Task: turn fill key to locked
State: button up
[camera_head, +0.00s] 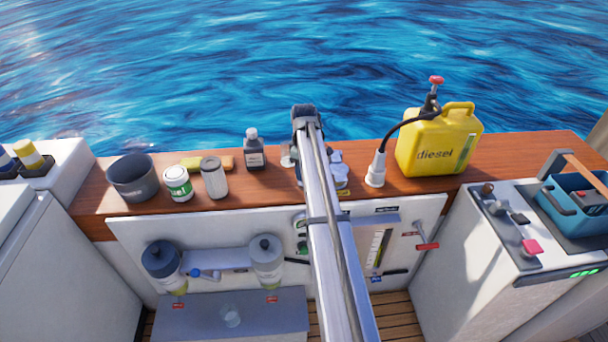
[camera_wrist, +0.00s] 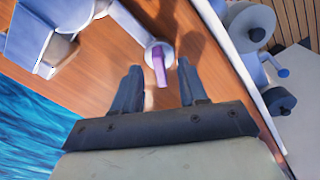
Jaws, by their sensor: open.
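In the wrist view, the fill key (camera_wrist: 159,66) shows as a small purple handle on a pale round fitting (camera_wrist: 167,48) in the wooden counter. My open gripper (camera_wrist: 160,78) has one dark finger on each side of the key in the picture. Gaps show between the handle and both fingers, so the key is not gripped. Its height relative to the fingertips is hard to judge. In the head view, my arm hides the gripper and the key. No locked or open marking is readable.
In the head view, a dark bottle (camera_head: 254,152), a metal filter (camera_head: 214,180) and a green-labelled can (camera_head: 178,184) stand left of my arm. A white nozzle (camera_head: 376,168) and yellow diesel can (camera_head: 430,150) stand right. A panel with hanging filters (camera_head: 267,258) is below the counter.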

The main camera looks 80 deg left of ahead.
jog(key=shift+f, duration=1.2)
grip_shut()
